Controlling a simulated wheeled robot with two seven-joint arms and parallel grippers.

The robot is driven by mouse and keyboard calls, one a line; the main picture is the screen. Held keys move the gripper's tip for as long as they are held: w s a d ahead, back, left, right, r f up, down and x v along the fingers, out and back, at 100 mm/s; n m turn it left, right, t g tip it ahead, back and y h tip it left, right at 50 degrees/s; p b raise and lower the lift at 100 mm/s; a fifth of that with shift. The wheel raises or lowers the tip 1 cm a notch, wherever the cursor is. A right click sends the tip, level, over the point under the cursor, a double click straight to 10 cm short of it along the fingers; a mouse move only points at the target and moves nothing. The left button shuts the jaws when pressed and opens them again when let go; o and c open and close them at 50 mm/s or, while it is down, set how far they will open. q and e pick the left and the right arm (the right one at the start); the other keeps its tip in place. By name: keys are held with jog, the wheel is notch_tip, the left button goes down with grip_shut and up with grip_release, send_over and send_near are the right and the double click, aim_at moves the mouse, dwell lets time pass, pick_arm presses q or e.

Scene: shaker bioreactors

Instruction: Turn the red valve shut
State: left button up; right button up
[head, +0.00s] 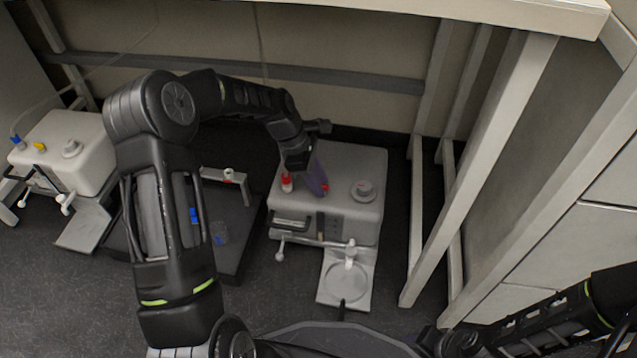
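A red valve (287,183) with a pale base stands on the top left of the white bioreactor box (350,225) in the middle of the head view. A second small red part shows on the same top, beside a purple-tinted piece (316,178) under my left wrist. My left gripper (312,176) is low over the box top, just right of the red valve. Its fingers are mostly hidden or blend with the purple piece, so I cannot tell their opening or any contact. My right gripper (437,343) is low at the bottom right, away from the box, its fingers unclear.
A round grey knob (364,190) sits on the box's right side. A white platform (346,280) juts out in front. Another white box (70,150) with blue and yellow valves stands at far left. Pale frame posts (480,170) stand to the right; a shelf (480,10) overhangs the top.

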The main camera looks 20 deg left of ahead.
pick_arm(q)
grip_shut()
dwell(0.6)
